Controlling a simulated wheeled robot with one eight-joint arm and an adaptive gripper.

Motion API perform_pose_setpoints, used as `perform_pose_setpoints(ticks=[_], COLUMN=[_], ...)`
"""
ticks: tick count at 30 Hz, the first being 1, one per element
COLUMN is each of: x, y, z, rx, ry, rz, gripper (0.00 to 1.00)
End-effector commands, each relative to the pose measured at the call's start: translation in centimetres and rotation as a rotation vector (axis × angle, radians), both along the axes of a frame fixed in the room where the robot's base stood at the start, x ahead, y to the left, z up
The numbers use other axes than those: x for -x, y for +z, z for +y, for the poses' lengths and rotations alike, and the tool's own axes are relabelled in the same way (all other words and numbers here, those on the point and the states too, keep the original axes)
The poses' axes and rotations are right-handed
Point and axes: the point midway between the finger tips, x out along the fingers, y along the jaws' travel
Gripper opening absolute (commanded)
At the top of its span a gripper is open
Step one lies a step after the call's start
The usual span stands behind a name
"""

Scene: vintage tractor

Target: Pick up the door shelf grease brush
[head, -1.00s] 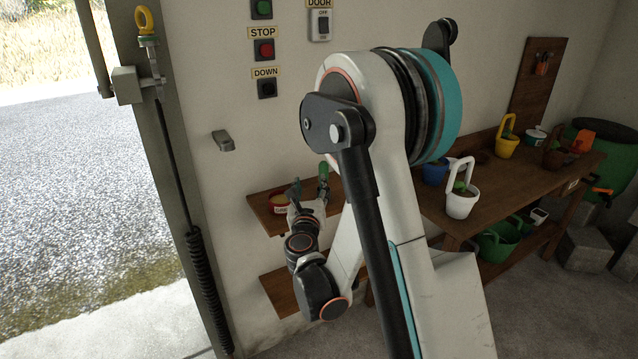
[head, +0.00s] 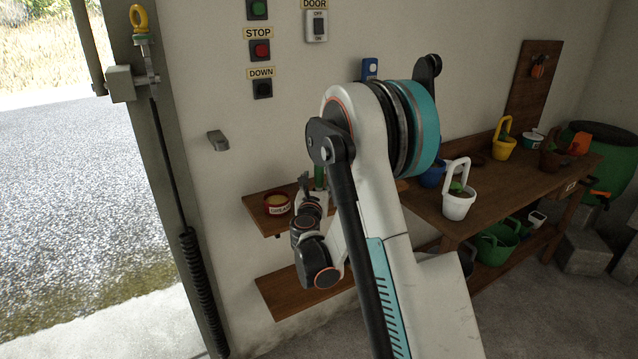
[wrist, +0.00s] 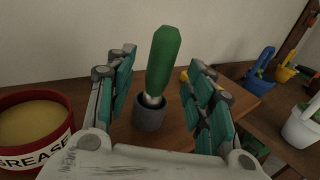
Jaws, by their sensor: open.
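The grease brush (wrist: 163,62) has a green handle and a metal collar. It stands handle up, slightly tilted, in a small grey cup (wrist: 149,115) on the upper wooden shelf (head: 251,204); its lower end is hidden in the cup. In the head view only part of its green handle (head: 320,177) shows, beside my gripper (head: 306,186). In the wrist view my gripper (wrist: 162,68) is open, one finger on each side of the handle in the picture. I cannot tell whether the handle is fully between the fingers.
A red grease tin (head: 277,204) stands on the shelf, left of the brush. A lower shelf (head: 280,292) is below. A workbench (head: 430,205) with a white pot (head: 459,203) and other pots stands to the right. The wall is close behind the shelf.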

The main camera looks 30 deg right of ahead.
Motion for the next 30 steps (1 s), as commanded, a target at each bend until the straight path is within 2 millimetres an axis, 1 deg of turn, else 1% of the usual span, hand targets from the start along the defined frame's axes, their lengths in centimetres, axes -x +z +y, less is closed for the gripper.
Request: perform_pose_setpoints(ticks=[3,7,11,17,20,21,24,30], x=[-1.5,-2.8,-3.4,-3.4,-3.4,-3.4,-3.4,-3.4], y=[-0.3,-0.2,-0.1,0.0,0.0,0.0,0.0,0.0], z=[-1.1,-2.1,-2.4,-2.4,-2.4,-2.4,-2.4,-2.4], rx=[0.000,0.000,0.000,0.000,0.000,0.000,0.000,0.000], ry=[-0.002,-0.001,0.000,0.000,0.000,0.000,0.000,0.000], rz=[0.000,0.000,0.000,0.000,0.000,0.000,0.000,0.000], gripper=[0.49,0.49,0.49,0.49,0.28,0.19,0.00,0.00])
